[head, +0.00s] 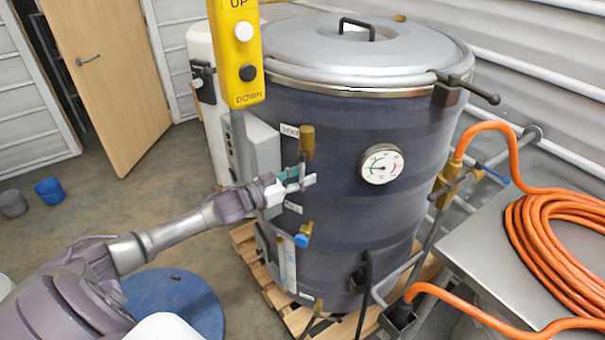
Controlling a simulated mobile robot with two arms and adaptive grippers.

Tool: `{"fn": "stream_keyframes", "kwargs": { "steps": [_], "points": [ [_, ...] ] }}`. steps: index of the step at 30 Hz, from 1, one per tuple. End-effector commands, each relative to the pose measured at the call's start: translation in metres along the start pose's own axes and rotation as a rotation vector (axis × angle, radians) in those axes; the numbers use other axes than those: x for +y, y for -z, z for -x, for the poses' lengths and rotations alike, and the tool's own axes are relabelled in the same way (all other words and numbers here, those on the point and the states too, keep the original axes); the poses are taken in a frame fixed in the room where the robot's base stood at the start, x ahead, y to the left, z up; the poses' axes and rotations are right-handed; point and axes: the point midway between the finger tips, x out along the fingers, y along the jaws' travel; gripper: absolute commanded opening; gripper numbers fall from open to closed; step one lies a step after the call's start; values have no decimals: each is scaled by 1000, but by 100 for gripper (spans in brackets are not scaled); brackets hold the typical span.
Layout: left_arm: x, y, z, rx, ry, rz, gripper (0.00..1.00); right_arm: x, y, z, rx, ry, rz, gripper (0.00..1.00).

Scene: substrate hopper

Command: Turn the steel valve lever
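A dark blue, drum-shaped vessel (335,215) with a steel lid stands in the middle of the head view. A brass valve (307,140) is on its left front, beside a small label that seems to read VENT. My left gripper (304,178) is just below this valve, close to the vessel wall. A short upright grey piece (302,171), perhaps the steel lever, shows at the fingertips. The fingers partly hide it, and I cannot tell whether they touch or grip it. A second brass valve with a blue handle (302,240) sits lower down. My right gripper is not in view.
A yellow UP/DOWN pendant (236,50) hangs left of the vessel. A round dial (381,164) is on its front. An orange hose (545,240) lies coiled on a steel table (478,236) at right. The floor at left is mostly open, with two buckets (48,191).

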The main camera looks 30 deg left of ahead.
Motion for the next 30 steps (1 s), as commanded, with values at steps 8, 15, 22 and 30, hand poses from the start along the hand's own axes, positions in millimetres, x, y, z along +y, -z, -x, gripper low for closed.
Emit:
{"fn": "stream_keyframes", "kwargs": {
  "steps": [8, 15, 22, 30],
  "points": [
    [0, 0, -3, -1, 1, 0, 39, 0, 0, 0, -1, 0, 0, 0],
    [0, 0, -3, -1, 0, -1, 11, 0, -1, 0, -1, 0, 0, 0],
    [0, 0, -3, 0, 0, -1, 0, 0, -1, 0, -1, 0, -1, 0],
    [0, 0, -3, 2, 0, 3, 0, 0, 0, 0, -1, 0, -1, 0]
  ]
}}
